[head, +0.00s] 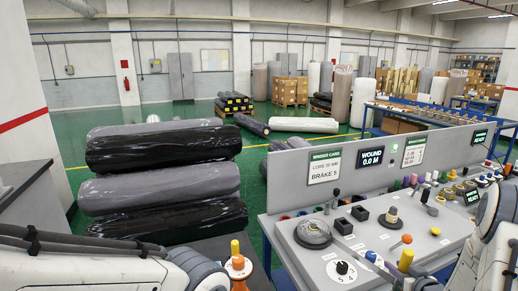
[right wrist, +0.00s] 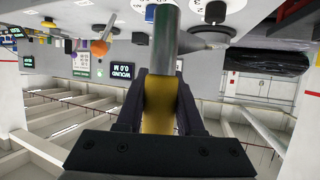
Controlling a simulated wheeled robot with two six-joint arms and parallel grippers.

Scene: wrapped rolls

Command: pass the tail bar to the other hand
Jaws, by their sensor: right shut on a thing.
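The tail bar (right wrist: 165,40) is a round bar with a grey metal length and a yellow length, seen close up in the right wrist view. My right gripper (right wrist: 160,85) is shut on its yellow part, one dark finger on each side. The grey end sticks out beyond the fingers, with the console behind it. In the head view my right arm (head: 490,240) comes in at the lower right, over the console's right part. My left arm (head: 100,262) comes in at the lower left; its gripper does not show.
A grey console (head: 350,235) with knobs, levers and buttons fills the lower right. A sign panel (head: 385,160) stands behind it. Wrapped rolls (head: 165,185) in black and grey are stacked at left. A yellow-topped, orange-ringed piece (head: 238,264) stands at the lower middle.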

